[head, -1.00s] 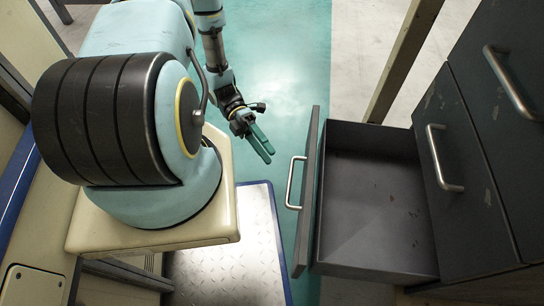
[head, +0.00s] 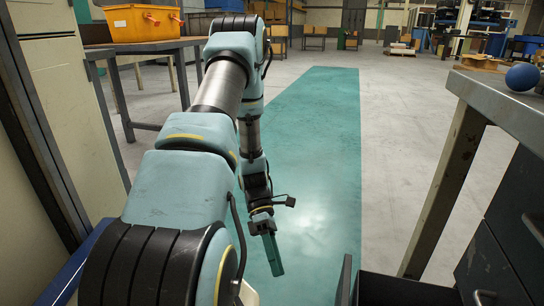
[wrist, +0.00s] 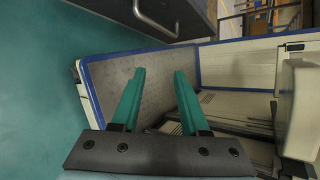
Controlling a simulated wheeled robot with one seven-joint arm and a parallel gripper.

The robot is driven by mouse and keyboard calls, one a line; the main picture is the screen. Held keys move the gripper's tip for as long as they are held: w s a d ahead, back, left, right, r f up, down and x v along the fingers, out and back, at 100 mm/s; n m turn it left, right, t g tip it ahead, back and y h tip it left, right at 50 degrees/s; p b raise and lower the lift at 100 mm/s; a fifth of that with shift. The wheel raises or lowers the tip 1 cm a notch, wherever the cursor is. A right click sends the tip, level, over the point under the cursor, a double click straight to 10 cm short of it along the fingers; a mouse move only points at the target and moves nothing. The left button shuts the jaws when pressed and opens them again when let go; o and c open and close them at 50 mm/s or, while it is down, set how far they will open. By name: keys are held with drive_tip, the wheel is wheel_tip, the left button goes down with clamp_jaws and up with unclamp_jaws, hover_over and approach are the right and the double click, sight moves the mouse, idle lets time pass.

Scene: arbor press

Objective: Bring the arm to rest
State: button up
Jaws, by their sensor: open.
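My arm hangs folded downward in the middle of the head view, over the green floor strip (head: 320,150). My gripper (head: 275,262) is at its lower end, pointing down, to the left of the open drawer's front. In the wrist view, my gripper (wrist: 159,76) shows two green fingers standing apart with nothing between them. The fingertips touch nothing that I can make out.
The dark drawer (head: 345,283) stands pulled out at the lower right, mostly cut off. A workbench (head: 505,95) with a blue ball (head: 522,77) is above it. An orange bin (head: 140,23) sits on a table at the far left. The floor ahead is clear.

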drive_tip(key=w+a+r+m+t+y, duration=0.2)
drive_tip(key=a+r+m+t, duration=0.3)
drive_tip(key=r+m, duration=0.4)
drive_tip(key=w+a+r+m+t+y, duration=0.1)
drive_tip(key=w+a+r+m+t, duration=0.2)
drive_tip(key=r+m+t, duration=0.6)
wheel_tip(320, 180, up, 32)
drive_tip(key=g+p, duration=0.1)
drive_tip(key=p, duration=3)
drive_tip(key=shift+d+g, duration=0.15)
drive_tip(key=shift+g, duration=0.25)
